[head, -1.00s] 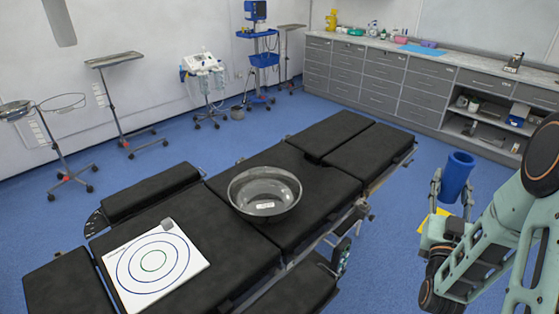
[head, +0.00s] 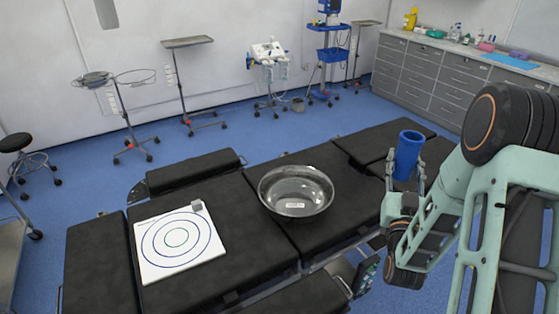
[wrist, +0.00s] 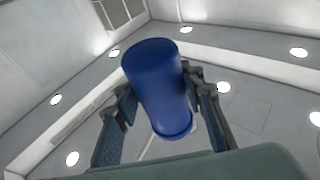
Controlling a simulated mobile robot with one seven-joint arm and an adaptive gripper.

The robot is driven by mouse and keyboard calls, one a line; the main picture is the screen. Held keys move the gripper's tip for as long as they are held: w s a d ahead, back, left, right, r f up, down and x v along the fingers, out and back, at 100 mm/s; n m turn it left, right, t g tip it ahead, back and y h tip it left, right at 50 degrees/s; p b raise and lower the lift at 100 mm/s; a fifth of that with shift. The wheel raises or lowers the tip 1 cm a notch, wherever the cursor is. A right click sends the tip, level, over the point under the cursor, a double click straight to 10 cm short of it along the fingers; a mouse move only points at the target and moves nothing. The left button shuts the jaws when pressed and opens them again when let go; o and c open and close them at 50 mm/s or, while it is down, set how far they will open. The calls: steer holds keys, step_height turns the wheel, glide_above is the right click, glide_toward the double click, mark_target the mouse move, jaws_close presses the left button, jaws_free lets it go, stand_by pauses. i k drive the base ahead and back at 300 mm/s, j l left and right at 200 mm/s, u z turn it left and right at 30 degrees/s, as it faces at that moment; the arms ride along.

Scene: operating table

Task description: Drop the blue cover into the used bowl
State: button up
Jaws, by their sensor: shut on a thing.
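The blue cover (head: 407,155) is a blue cylinder, held roughly upright in the head view at the right. My gripper (head: 405,178) is shut on it. In the wrist view the blue cover (wrist: 158,88) sits between the two fingers of my gripper (wrist: 165,95), with the ceiling behind. The used bowl (head: 296,207) is a round, shiny metal bowl with a small white label inside. It stands on the black operating table, to the left of my gripper in the head view. The cover is apart from the bowl.
Wheeled stands and carts line the back wall. Grey drawers (head: 440,80) stand at the back right.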

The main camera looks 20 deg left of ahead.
mark_target(292, 205)
steer(key=i+l+u, duration=0.15)
steer(key=u, duration=0.2)
steer(key=i+l+u, duration=0.2)
steer(key=u, duration=0.2)
steer(key=i+l+u, duration=0.25)
steer(key=l+u, duration=0.25)
steer(key=i+l+u, duration=0.25)
steer(key=l, duration=0.15)
steer(key=k, duration=0.1)
